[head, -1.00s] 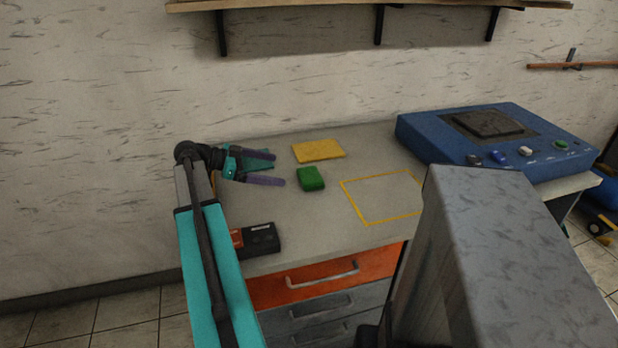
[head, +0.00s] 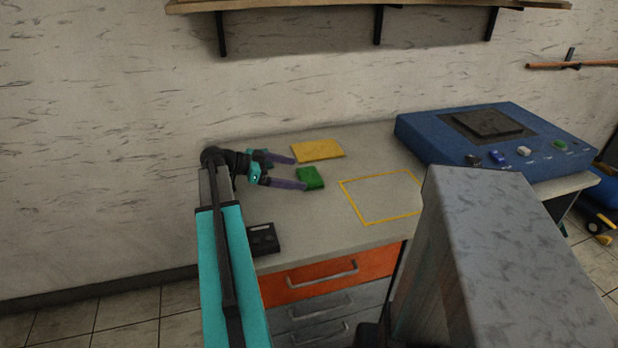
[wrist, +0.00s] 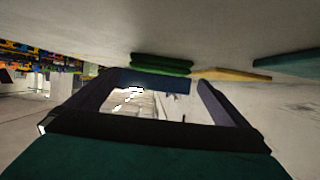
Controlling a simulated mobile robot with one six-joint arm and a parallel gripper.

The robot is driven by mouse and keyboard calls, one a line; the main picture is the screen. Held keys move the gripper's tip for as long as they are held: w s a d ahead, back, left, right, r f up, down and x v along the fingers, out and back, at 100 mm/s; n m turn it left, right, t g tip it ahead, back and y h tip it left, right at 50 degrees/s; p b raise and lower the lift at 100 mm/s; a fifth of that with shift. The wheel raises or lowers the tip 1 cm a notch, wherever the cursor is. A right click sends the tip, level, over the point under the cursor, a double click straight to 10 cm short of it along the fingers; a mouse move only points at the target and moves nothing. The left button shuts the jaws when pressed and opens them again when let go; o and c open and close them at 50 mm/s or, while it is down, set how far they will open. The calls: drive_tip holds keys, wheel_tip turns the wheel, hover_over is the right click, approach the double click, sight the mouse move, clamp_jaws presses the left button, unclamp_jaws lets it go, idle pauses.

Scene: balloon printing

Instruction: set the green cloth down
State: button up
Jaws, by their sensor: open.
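The green cloth (head: 314,177) is a small folded block lying on the grey worktop. It also shows in the wrist view (wrist: 160,63), at the top just beyond the fingers. My gripper (head: 301,173) is open, with its two purple fingers pointing right at the cloth's left side. The near fingertip reaches the cloth's lower left corner in the head view; I cannot tell whether it touches. Nothing is visibly held between the fingers.
A yellow cloth (head: 318,150) lies just behind the green one. A teal item (wrist: 290,62) shows in the wrist view. A yellow outlined square (head: 350,208) marks clear worktop to the right. A blue machine (head: 430,141) stands at the right; a black box (head: 264,239) sits at the front left.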

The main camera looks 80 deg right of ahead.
sight(306, 175)
drive_tip(key=shift+p+x, duration=0.45)
drive_tip(key=shift+x, duration=2.1)
drive_tip(key=c, duration=1)
drive_tip(key=shift+r, duration=0.2)
drive_tip(key=shift+r, duration=1.2)
drive_tip(key=w+a, duration=0.2)
drive_tip(key=a, duration=0.2)
drive_tip(key=w+a+r+b, duration=0.1)
drive_tip(key=w+a, duration=0.2)
drive_tip(key=a, duration=0.2)
drive_tip(key=w+a+r+b, duration=0.1)
drive_tip(key=w+a, duration=0.1)
drive_tip(key=a, duration=0.3)
drive_tip(key=shift+w+a+r, duration=0.1)
drive_tip(key=shift+w+r, duration=0.05)
drive_tip(key=shift+w, duration=0.15)
